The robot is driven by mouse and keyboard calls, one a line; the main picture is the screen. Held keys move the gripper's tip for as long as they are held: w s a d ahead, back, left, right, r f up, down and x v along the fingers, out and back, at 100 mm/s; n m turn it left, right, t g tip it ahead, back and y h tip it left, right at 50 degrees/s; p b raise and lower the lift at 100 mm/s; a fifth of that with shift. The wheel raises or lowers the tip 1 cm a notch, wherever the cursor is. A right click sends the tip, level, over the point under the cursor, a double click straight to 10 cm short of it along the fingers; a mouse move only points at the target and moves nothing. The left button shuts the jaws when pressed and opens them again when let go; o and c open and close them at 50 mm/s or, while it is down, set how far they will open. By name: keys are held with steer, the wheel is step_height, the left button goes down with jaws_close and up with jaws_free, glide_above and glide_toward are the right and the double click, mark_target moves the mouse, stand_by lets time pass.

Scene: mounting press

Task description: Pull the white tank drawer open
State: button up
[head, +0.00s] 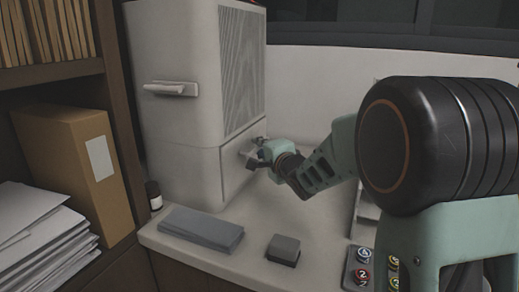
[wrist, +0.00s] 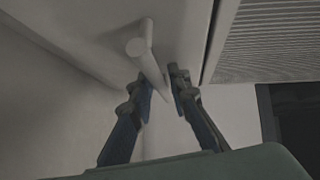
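The white tank drawer (head: 238,178) is the lower part of the tall white machine's right-hand side, below a seam; it looks closed. Its pale bar handle (wrist: 147,62) stands out from the white face in the wrist view. My gripper (head: 257,157) is at this handle in the head view and covers much of it. In the wrist view my gripper (wrist: 161,84) has its two dark fingers apart, one on each side of the handle's near end. I cannot tell whether either finger touches the bar.
The white machine (head: 180,55) has another handle (head: 171,89) on its left face. Numbered buttons (head: 364,265) are at the front right.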

steer(key=shift+c, duration=0.6)
jaws_close()
steer(key=s+d+p, duration=0.5)
steer(key=d+p, duration=0.2)
steer(key=d, duration=0.5)
steer(key=shift+d, duration=0.35)
steer(key=shift+s, duration=0.1)
steer(key=shift+o, duration=0.6)
jaws_free()
